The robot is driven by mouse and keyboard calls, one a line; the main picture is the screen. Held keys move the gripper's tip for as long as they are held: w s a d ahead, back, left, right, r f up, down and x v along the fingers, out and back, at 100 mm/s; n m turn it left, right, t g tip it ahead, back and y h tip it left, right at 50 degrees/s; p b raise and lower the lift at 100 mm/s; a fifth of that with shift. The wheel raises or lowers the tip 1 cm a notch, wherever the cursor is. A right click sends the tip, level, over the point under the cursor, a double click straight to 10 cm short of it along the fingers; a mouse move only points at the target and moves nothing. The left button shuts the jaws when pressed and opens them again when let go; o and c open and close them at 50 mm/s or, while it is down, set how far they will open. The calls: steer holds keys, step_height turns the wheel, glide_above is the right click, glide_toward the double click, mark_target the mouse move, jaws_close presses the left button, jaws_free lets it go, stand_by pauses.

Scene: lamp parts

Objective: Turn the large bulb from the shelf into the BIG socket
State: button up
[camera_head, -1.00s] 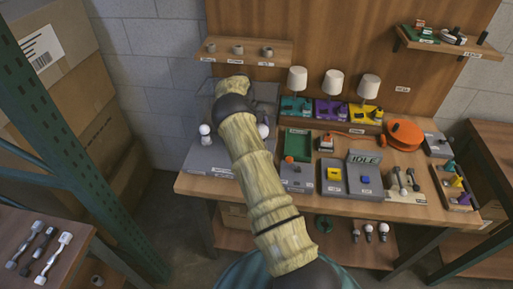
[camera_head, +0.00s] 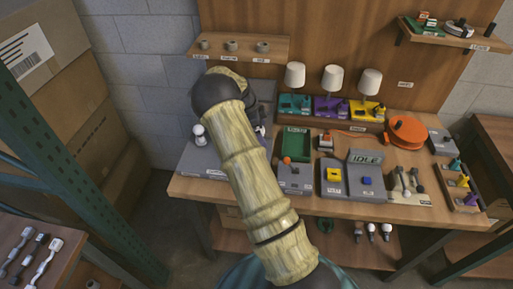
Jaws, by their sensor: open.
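Several white bulbs with dark bases stand on the low shelf under the bench; the rightmost (camera_head: 386,231) looks the largest. On the grey socket board at the bench's left (camera_head: 205,160), one white bulb (camera_head: 199,131) stands upright. Another white bulb (camera_head: 262,131) shows partly behind my arm. Socket labels are too small to read, so I cannot tell which is BIG. My gripper (camera_head: 259,118) is dark, open and mostly hidden behind my arm, just above the board's right part by the second bulb. I cannot tell whether it touches that bulb.
A wall shelf (camera_head: 240,55) with several small rings hangs above the board. A green tray (camera_head: 296,145), the IDLE unit (camera_head: 366,160), several lamps (camera_head: 333,78) and an orange reel (camera_head: 406,132) fill the bench. A green rack post (camera_head: 60,150) stands at left.

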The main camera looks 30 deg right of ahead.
steer(key=n, duration=0.1)
steer(key=n+t+b, duration=0.1)
steer(key=n, duration=0.1)
steer(key=shift+w+f, duration=0.15)
steer(key=shift+w, duration=0.1)
steer(key=shift+d+n+t, duration=0.1)
steer(key=shift+n+t, duration=0.2)
steer(key=shift+n, duration=0.4)
steer(key=c, duration=1.5)
steer(key=shift+r, duration=0.2)
steer(key=m+p, duration=0.1)
steer(key=m, duration=0.1)
steer(key=m+g, duration=0.1)
steer(key=m, duration=0.1)
steer(key=shift+s+a+m+g+p, duration=0.2)
steer(key=shift+m+g+p, duration=0.1)
steer(key=shift+p, duration=0.05)
steer(key=shift+s+m+g+y, duration=0.15)
steer(key=shift+m+g+y, duration=0.2)
steer(key=shift+m, duration=0.65)
